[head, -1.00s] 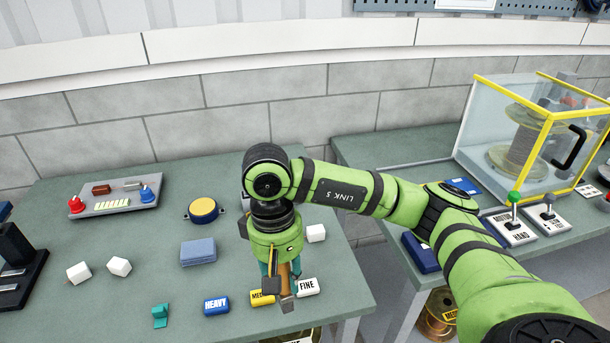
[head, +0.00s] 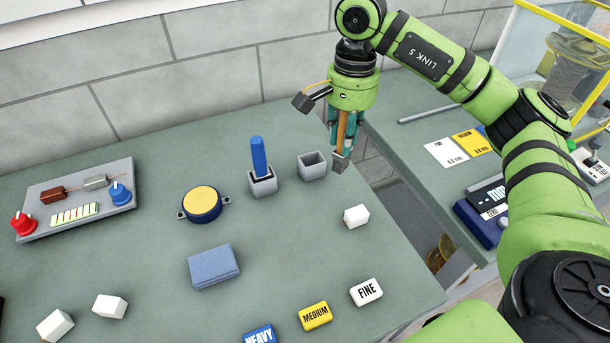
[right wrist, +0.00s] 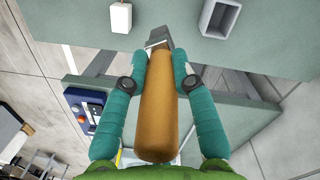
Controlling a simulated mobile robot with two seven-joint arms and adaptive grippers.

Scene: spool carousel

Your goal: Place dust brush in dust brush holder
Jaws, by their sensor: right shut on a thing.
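My right gripper (head: 342,122) is shut on the dust brush, whose tan handle (right wrist: 158,115) lies between the teal fingers in the right wrist view. The brush's grey end (head: 340,163) points down in the head view. An empty grey square holder (head: 312,166) stands on the table, just left of the brush's end in the head view; it also shows in the right wrist view (right wrist: 220,17). The brush is outside it and apart from it. A second grey holder (head: 263,185) to its left has a blue stick (head: 259,156) upright in it. My left gripper is not in view.
A white block (head: 356,216) stands in front of the empty holder. A yellow-topped round part (head: 202,203) and blue pads (head: 213,265) lie to the left. The table's right edge and a gap to another bench are close to the brush.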

